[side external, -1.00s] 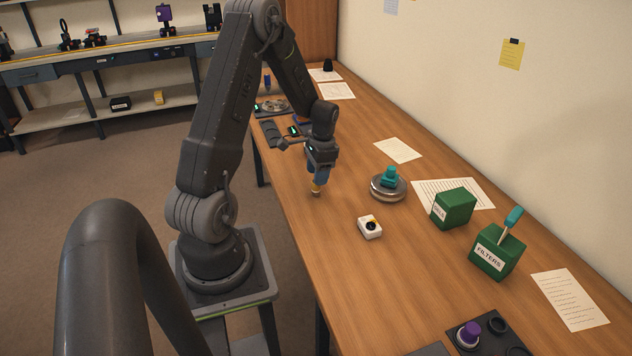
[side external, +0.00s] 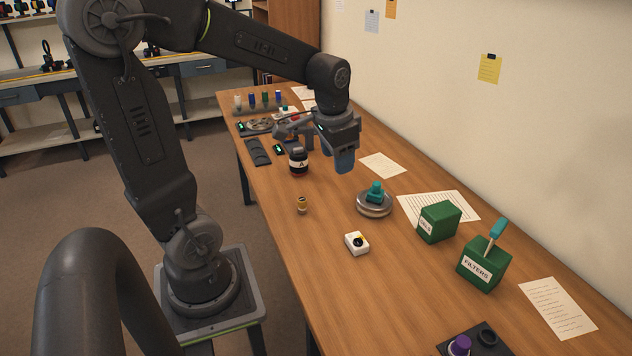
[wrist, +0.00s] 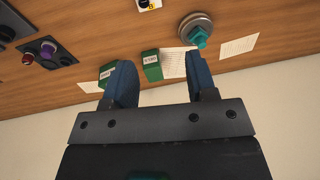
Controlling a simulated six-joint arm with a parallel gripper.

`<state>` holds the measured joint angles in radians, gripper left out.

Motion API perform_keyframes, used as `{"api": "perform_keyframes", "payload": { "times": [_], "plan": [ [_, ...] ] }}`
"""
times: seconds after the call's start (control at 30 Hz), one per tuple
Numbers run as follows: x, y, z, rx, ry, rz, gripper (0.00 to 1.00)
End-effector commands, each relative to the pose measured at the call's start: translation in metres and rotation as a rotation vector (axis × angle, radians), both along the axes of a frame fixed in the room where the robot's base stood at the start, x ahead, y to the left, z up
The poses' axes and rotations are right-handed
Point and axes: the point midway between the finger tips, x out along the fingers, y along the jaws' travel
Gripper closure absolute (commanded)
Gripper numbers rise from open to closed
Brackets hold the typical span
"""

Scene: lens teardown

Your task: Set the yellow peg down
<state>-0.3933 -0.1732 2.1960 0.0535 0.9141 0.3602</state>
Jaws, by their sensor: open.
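The peg does not show in the wrist view.
A white block (side external: 357,243), a metal dish (side external: 374,208) with a teal knob, and green boxes (side external: 439,222) (side external: 484,266) stand to the right. A dark jar marked A (side external: 298,161) stands behind the peg. The table (side external: 330,290) is clear in front.

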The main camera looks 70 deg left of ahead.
Motion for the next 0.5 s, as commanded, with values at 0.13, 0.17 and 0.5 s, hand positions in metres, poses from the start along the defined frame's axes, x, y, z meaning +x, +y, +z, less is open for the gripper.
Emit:
{"api": "perform_keyframes", "payload": {
  "times": [0.13, 0.17, 0.5],
  "plan": [
    [-0.035, -0.066, 0.027, -0.017, -0.144, -0.023, 0.48],
    [-0.042, -0.076, 0.030, -0.026, -0.169, -0.026, 0.48],
    [-0.095, -0.128, 0.037, -0.111, -0.315, -0.035, 0.48]
  ]
}}
